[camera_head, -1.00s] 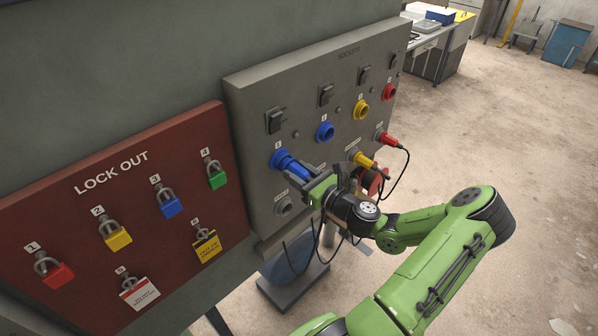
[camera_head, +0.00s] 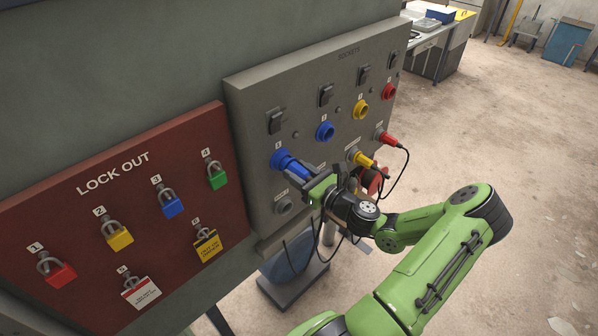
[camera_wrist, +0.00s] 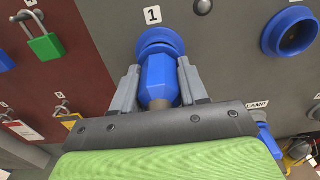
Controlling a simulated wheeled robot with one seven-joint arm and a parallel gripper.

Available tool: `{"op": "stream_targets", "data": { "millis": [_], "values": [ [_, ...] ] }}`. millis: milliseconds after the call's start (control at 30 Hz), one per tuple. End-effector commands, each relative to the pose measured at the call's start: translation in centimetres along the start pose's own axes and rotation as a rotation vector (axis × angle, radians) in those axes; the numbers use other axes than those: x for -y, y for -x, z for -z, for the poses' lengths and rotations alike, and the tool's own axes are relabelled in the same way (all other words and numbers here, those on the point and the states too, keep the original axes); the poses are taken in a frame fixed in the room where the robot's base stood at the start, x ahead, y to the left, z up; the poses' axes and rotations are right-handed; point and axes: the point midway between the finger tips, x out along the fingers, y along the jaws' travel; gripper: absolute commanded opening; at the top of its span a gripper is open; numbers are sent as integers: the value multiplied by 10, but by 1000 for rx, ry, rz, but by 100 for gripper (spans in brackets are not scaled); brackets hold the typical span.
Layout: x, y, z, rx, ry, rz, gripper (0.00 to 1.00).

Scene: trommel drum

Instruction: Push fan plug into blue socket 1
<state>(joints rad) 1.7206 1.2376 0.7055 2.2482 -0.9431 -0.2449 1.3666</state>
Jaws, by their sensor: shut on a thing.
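The blue fan plug (camera_wrist: 159,78) is held between the two grey fingers of my gripper (camera_wrist: 159,88), which is shut on it. In the wrist view the plug lines up with blue socket 1 (camera_wrist: 159,38), under the label 1, and its front end meets the socket ring. How deep it sits inside cannot be told. In the head view blue socket 1 (camera_head: 279,158) is at the left of the grey socket panel, with the plug (camera_head: 295,168) at its mouth and my gripper (camera_head: 309,180) behind it. A dark cable hangs below my gripper.
A second blue socket (camera_head: 325,131), a yellow socket (camera_head: 361,109) and a red socket (camera_head: 388,91) sit to the right. Yellow (camera_head: 365,161) and red (camera_head: 387,139) plugs are in the lower row. The red lockout board (camera_head: 120,210) with several padlocks stands left.

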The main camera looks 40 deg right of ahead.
Motion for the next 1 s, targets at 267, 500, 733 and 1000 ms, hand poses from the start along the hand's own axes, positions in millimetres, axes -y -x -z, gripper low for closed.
{"op": "stream_targets", "data": {
  "millis": [267,500,733,1000],
  "values": [
    [0,-2,0,1,0,0,0],
    [0,-7,0,1,0,1,0],
    [0,-8,0,0,-1,1,63],
    [0,-8,1,0,0,0,73]
  ]
}}
